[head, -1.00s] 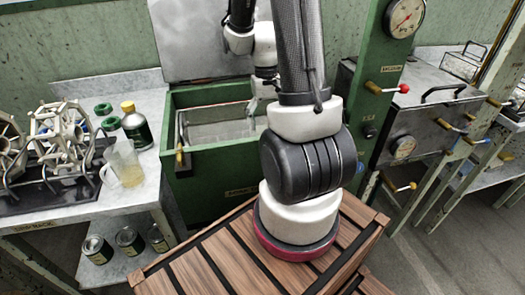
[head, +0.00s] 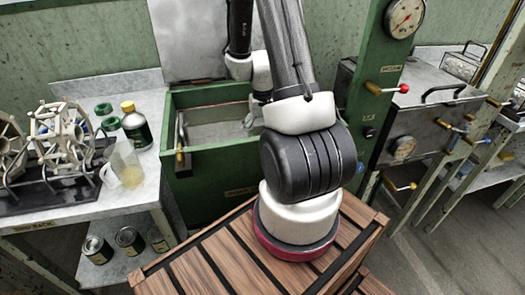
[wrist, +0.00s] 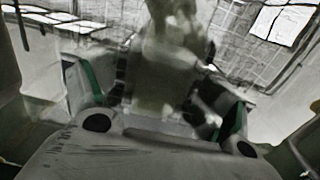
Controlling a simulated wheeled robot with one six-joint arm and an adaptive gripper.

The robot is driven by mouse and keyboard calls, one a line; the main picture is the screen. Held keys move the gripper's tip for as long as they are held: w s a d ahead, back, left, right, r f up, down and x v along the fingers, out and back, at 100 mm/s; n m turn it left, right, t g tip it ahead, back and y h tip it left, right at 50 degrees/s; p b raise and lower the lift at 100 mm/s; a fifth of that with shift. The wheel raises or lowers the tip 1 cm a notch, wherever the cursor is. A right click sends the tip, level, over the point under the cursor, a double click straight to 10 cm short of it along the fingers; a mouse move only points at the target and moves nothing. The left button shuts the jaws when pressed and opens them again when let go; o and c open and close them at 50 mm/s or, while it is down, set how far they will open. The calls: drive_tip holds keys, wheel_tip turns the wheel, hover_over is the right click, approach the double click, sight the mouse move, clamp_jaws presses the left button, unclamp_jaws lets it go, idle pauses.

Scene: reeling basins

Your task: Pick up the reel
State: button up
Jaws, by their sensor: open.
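A pale, many-armed reel (head: 62,138) stands on a dark rack at the left in the head view. A second similar reel (head: 8,138) is cut by the picture's left edge. My gripper (head: 251,117) is over the green basin, to the right of the reels and well apart from them; my arm partly hides it. In the wrist view my gripper (wrist: 160,105) is open, its green-edged fingers spread. A blurred pale shape (wrist: 172,45) shows beyond them; I cannot tell what it is or whether it touches them.
The green basin (head: 214,186) has its metal lid (head: 195,40) raised. A clear jug (head: 127,163), a dark bottle (head: 136,126) and green rings stand near the rack. Several tins sit on the lower shelf. A gauge post (head: 385,95) with a red-knobbed lever rises at the right.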

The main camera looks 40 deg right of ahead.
drive_tip(key=c, duration=1.2)
